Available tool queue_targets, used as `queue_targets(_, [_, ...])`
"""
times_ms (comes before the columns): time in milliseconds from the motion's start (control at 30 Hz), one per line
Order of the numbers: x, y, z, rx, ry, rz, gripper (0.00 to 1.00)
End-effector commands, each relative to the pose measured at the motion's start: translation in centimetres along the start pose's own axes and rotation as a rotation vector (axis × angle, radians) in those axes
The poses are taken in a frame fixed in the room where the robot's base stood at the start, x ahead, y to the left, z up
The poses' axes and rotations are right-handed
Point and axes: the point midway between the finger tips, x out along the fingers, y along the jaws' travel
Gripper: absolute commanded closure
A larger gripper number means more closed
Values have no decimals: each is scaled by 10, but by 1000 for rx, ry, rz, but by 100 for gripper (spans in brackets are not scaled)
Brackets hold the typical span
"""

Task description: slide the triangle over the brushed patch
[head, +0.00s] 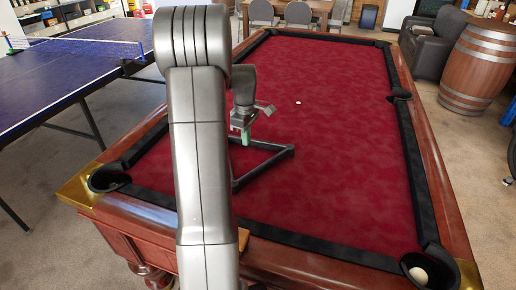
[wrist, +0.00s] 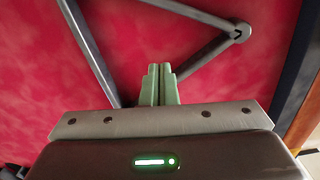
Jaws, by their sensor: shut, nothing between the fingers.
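The triangle (head: 264,166) is a dark frame lying flat on the red cloth of the pool table. One corner points right; its left part is hidden behind my arm. In the wrist view its bars (wrist: 205,53) show around the fingers, with one corner at the upper right. My gripper (head: 245,138) points down at the triangle's far bar, its green fingers together and empty. In the wrist view the fingers (wrist: 160,72) overlap one bar; I cannot tell whether they touch it. The cloth is mottled, and I cannot make out a distinct brushed patch.
The pool table's dark cushions (head: 402,150) and wooden rails bound the cloth (head: 345,150), which is open right of and beyond the triangle. A small white spot (head: 298,102) marks the cloth. A white ball (head: 418,275) sits in the near right pocket. A ping-pong table (head: 60,85) stands left.

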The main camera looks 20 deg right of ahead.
Motion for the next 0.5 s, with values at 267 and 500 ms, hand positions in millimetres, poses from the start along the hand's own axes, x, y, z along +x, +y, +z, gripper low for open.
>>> queue_targets(267, [51,-2,1,1,-3,-6,100])
queue_targets(500, [96,-2,3,2,-2,-3,100])
